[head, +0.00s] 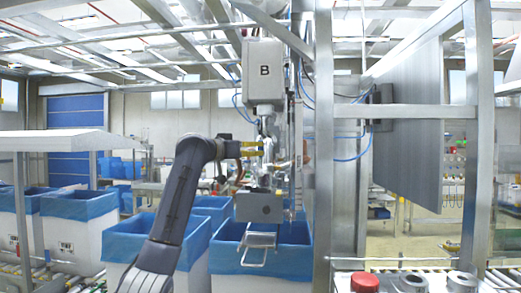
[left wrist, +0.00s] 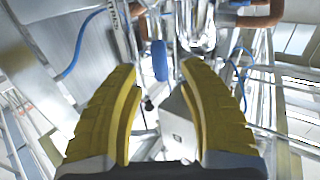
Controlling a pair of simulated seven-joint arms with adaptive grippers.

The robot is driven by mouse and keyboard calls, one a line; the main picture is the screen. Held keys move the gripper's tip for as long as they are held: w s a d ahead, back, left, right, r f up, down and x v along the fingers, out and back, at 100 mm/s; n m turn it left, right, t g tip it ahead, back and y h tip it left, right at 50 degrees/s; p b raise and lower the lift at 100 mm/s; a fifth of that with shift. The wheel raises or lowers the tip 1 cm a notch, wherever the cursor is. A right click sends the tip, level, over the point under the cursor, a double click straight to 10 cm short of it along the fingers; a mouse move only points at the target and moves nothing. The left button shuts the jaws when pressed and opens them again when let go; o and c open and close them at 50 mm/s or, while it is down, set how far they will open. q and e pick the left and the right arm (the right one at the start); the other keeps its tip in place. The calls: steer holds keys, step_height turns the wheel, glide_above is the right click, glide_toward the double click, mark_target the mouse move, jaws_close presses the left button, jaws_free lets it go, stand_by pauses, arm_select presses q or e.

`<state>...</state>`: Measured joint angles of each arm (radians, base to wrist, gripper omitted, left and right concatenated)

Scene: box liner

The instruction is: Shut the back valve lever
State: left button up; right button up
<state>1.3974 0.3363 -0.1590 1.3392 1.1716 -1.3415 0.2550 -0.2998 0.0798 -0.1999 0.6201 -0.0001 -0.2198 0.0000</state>
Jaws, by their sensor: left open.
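My left gripper (head: 262,148) reaches in from the left to the valve assembly under the grey box marked B. In the left wrist view its two yellow fingers (left wrist: 160,75) are spread wide with nothing between them. A blue lever handle (left wrist: 160,60) shows beyond the fingertips, roughly centred in the gap between them and apart from both. I cannot tell for sure whether it is the back valve lever. In the head view the lever is too small and too covered by the gripper to make out. My right gripper is in neither view.
The grey box marked B (head: 264,72) hangs above the valve pipes. Blue-lined boxes (head: 72,205) stand at the left, and another blue-lined box (head: 282,265) is below the filling head. A metal post (head: 323,150) stands close on the right. A red cap (head: 365,282) is at the bottom.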

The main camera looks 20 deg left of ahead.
mark_target(259, 148)
arm_select(q)
steer(key=shift+x, duration=2.4)
steer(key=shift+o, duration=0.2)
jaws_close()
